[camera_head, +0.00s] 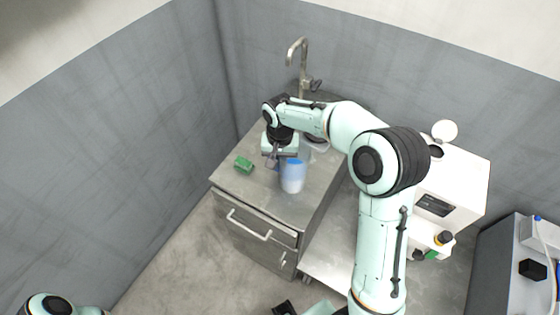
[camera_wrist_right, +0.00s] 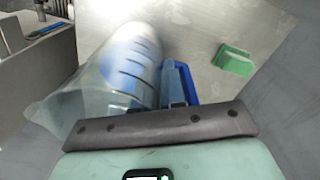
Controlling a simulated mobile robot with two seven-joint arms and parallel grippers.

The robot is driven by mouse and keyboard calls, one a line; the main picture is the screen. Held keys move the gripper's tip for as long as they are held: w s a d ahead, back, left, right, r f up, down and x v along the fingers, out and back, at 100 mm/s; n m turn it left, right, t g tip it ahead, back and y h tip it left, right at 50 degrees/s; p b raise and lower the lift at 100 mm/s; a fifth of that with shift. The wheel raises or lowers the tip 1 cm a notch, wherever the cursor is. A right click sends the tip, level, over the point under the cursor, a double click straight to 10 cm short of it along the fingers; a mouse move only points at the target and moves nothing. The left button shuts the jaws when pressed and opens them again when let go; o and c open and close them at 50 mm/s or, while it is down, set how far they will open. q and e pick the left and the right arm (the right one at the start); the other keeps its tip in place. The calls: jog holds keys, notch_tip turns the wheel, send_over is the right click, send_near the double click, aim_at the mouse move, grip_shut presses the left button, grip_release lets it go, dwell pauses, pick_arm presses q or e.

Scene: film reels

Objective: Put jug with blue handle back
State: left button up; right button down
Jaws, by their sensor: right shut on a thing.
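The jug with the blue handle (camera_head: 293,177) is a clear, bluish measuring jug over the steel counter beside the sink. In the right wrist view the jug (camera_wrist_right: 128,65) shows dark graduation marks, and its blue handle (camera_wrist_right: 181,82) lies at the jaws. My right gripper (camera_head: 277,154) reaches in from above and is shut on the jug's handle; its fingertips are mostly hidden. I cannot tell whether the jug's base touches the counter. Part of my left arm shows at the bottom left, but its gripper is out of view.
A green sponge (camera_head: 244,165) lies on the steel counter (camera_head: 240,183), left of the jug. A tap (camera_head: 301,62) stands behind at the sink. Grey walls close in the left and back. A white machine (camera_head: 458,180) stands at the right.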

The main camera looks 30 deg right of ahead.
jog(key=c, duration=1.6)
grip_release()
jog(key=shift+f, duration=0.15)
jog(key=o, duration=0.4)
pick_arm(q)
jog(key=shift+w+r+p, duration=0.65)
jog(key=shift+r+p, duration=0.1)
jog(key=shift+r, duration=0.25)
pick_arm(e)
notch_tip(320, 180, up, 12)
jog(key=shift+r, duration=0.2)
jog(key=shift+a, duration=0.1)
